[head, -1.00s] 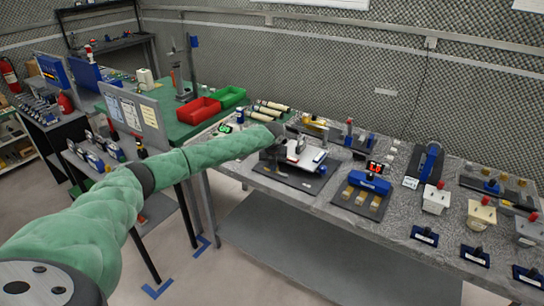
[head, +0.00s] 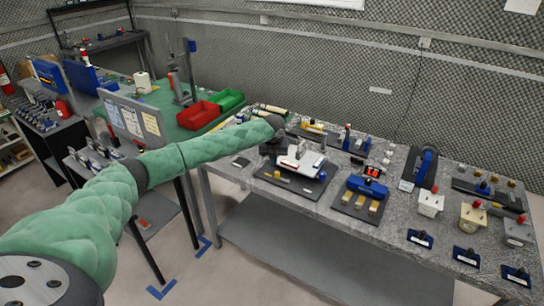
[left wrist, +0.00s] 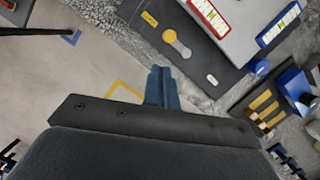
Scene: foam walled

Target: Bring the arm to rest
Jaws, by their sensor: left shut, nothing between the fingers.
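My left arm (head: 195,152) in its green sleeve reaches from the lower left to the far workbench. My left gripper (head: 272,147) is dark and small at its end, at the left side of the white device. In the left wrist view its two blue fingers (left wrist: 162,82) are together with nothing between them. They appear over the bench's front edge, just short of the black board (left wrist: 185,45). The white device (head: 300,160) with red trim stands on that board. My right gripper is not in view.
The grey workbench (head: 225,168) carries several fixtures, including a blue one (head: 367,188) to the right. Red (head: 198,115) and green (head: 229,100) bins stand on the green table behind. A grey panel (head: 131,117) stands at left. Open floor lies in front.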

